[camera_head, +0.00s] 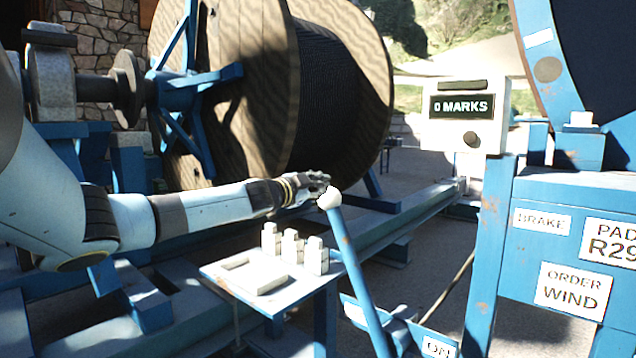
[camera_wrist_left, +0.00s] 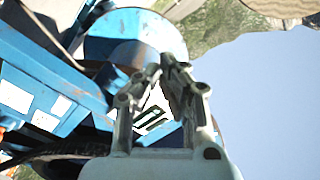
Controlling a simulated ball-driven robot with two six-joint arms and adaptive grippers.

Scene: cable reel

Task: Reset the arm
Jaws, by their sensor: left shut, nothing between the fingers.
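My left arm comes in from the left in the head view. Its gripper (camera_head: 318,182) is shut and empty, just behind or beside the white knob of the blue brake lever (camera_head: 352,262). I cannot tell whether the gripper touches the knob. The lever stands tilted, its top leaning to the left, with an "ON" label (camera_head: 438,347) near its foot. In the left wrist view the gripper fingers (camera_wrist_left: 168,78) come close together with no object held between them. My right gripper is in neither view.
A wooden cable reel (camera_head: 222,100) with dark cable stands behind the arm. A small white table (camera_head: 225,270) with several white blocks (camera_head: 292,246) lies below the gripper. A counter reading "0 MARKS" (camera_head: 463,107) and a blue cabinet (camera_head: 535,250) with brake and order labels stand right.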

